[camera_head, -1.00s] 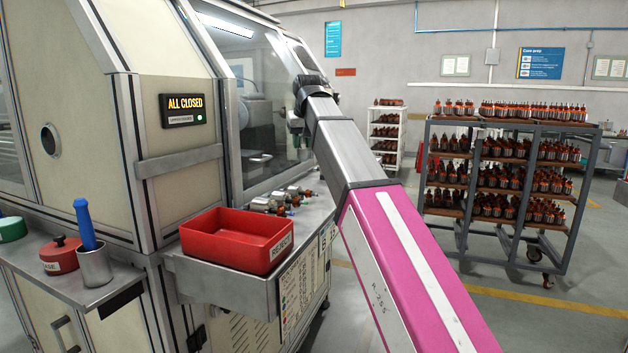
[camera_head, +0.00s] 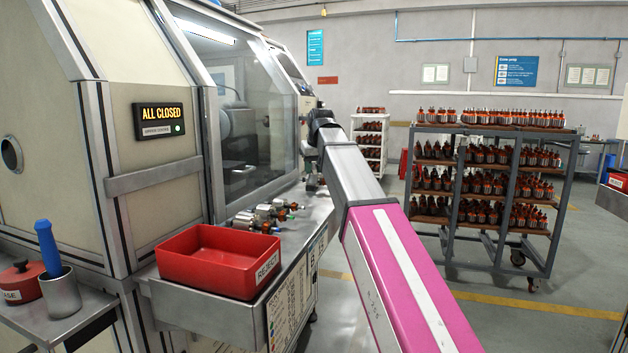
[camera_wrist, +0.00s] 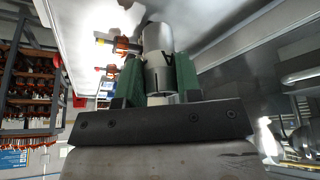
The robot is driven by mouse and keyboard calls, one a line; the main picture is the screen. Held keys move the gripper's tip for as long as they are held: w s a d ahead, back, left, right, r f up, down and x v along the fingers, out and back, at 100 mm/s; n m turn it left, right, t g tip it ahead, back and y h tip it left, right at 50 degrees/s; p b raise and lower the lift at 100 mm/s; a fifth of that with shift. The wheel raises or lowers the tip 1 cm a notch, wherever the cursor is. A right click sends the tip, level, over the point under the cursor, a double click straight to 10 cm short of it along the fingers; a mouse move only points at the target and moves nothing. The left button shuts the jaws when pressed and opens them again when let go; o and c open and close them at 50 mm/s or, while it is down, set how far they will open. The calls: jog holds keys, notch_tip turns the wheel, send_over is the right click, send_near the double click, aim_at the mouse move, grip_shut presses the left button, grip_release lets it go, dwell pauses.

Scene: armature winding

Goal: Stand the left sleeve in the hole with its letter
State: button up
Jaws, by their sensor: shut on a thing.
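My gripper (camera_wrist: 160,66) has green fingers and is shut on a grey metal sleeve (camera_wrist: 158,45), seen in the wrist view. I cannot make out any hole. In the head view my wrist (camera_head: 322,122) is over the far part of the machine's side shelf (camera_head: 300,222); the fingers and sleeve cannot be made out there.
A red REJECT bin (camera_head: 218,262) stands on the near shelf end, with several small armatures (camera_head: 265,215) behind it. The machine's glass door (camera_head: 245,110) rises close on the left. A rack of armatures (camera_head: 485,190) stands right, with clear floor before it.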

aim_at(315, 173)
jog(key=shift+f, duration=2.05)
jog(key=shift+f, duration=0.15)
jog(key=o, duration=0.9)
jog(key=shift+o, duration=0.2)
